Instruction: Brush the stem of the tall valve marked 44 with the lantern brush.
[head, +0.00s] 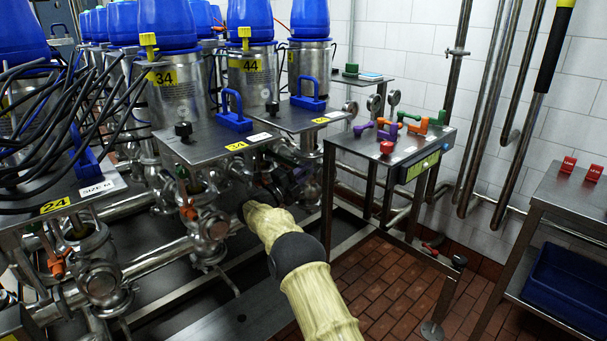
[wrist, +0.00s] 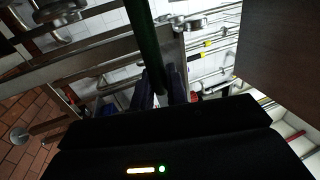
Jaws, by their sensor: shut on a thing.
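The tall valve marked 44 (head: 252,90) is a steel cylinder with a blue dome and a yellow 44 label, in the middle of the head view. Its stem cannot be made out behind the plates and my arm. My gripper (wrist: 162,92) is shut on a dark green rod (wrist: 143,35), apparently the handle of the lantern brush. Its bristle end is not visible. In the head view my pale arm reaches in low beside the valve bodies, under the plate edges, and the jaws are hard to make out there.
The valve marked 34 (head: 170,90) stands to the left, with black cables further left. Steel plates with blue handles (head: 234,112) overhang the valve bodies. A small steel table (head: 395,152) with coloured parts stands right. Tiled floor (head: 385,290) is open at the lower right.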

